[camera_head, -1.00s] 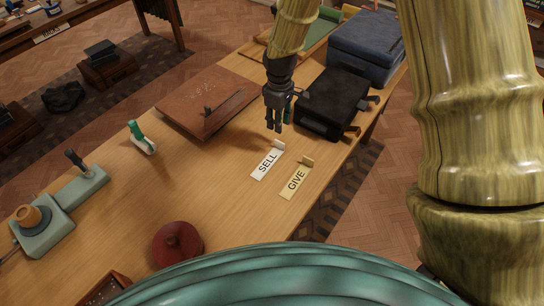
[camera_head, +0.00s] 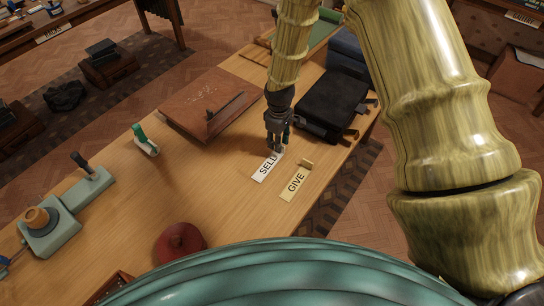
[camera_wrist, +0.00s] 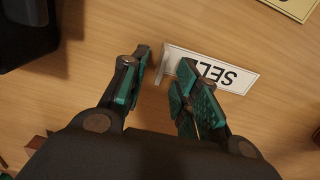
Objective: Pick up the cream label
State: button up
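Two labels lie on the wooden table. One is white and reads SELL (camera_head: 264,169); the other is a cream-yellow label reading GIVE (camera_head: 294,185), to its right. Each has a small upright tab at its far end. My gripper (camera_head: 276,148) is at the tab end of the SELL label and hides that tab in the head view. In the wrist view, my gripper (camera_wrist: 165,60) is open, with the SELL label's tab between its fingers and the right finger over part of the label (camera_wrist: 232,77). The GIVE label (camera_wrist: 292,6) is partly in view at top right, apart from the fingers.
A black case (camera_head: 330,104) stands close behind the labels, with a blue case (camera_head: 346,58) beyond. A brown sloped box (camera_head: 212,103) is to the left. A red round lid (camera_head: 180,242) and a green-handled stamp (camera_head: 144,140) stand on the table (camera_head: 220,190).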

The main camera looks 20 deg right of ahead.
jog(key=shift+f, duration=0.95)
grip_shut()
jog(key=shift+w+r, duration=0.1)
jog(key=shift+r, duration=0.05)
